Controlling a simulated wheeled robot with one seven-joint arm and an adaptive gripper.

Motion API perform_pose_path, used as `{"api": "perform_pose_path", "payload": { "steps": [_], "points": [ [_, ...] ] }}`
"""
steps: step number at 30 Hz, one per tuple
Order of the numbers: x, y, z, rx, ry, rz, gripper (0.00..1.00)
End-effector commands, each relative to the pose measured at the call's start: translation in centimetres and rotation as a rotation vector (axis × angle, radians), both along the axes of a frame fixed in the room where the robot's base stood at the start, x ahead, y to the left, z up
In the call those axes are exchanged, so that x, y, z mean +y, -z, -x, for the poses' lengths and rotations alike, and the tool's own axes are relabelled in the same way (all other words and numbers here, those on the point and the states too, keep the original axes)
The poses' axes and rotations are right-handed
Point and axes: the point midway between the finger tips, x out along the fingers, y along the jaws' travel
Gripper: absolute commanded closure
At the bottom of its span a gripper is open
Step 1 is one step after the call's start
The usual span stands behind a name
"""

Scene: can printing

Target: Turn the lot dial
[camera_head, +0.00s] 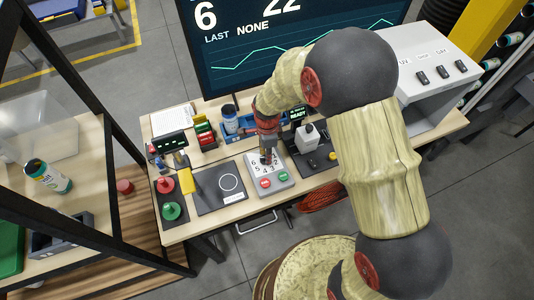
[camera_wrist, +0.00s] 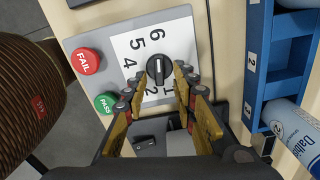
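The lot dial (camera_wrist: 159,69) is a round black knob with a white line on top, on a white plate with printed numbers around it. The dial box (camera_head: 281,189) is grey and stands on the workbench; its knob is mostly hidden by my gripper in the head view. My gripper (camera_wrist: 158,84) is open, its yellow fingers reaching down to either side of the knob. In the head view my gripper (camera_head: 266,154) points down over the box. Whether the fingers touch the knob I cannot tell.
A red FAIL button (camera_wrist: 86,61) and a green PASS button (camera_wrist: 105,102) sit beside the number plate. A blue rack (camera_wrist: 257,75) and a bottle (camera_wrist: 293,130) stand close on the right in the wrist view. A large monitor (camera_head: 235,60) stands behind the bench.

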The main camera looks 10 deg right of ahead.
Motion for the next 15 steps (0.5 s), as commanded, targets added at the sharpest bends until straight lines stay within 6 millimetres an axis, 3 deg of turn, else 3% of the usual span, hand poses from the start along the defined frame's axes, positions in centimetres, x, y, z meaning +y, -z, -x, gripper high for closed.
{"api": "perform_pose_path", "payload": {
  "steps": [5,15],
  "points": [
    [0.0,-1.1,-0.1,-0.002,0.0,0.0,0.73],
    [0.0,-7.8,-0.1,-0.004,0.0,-0.001,0.73]
  ]
}}
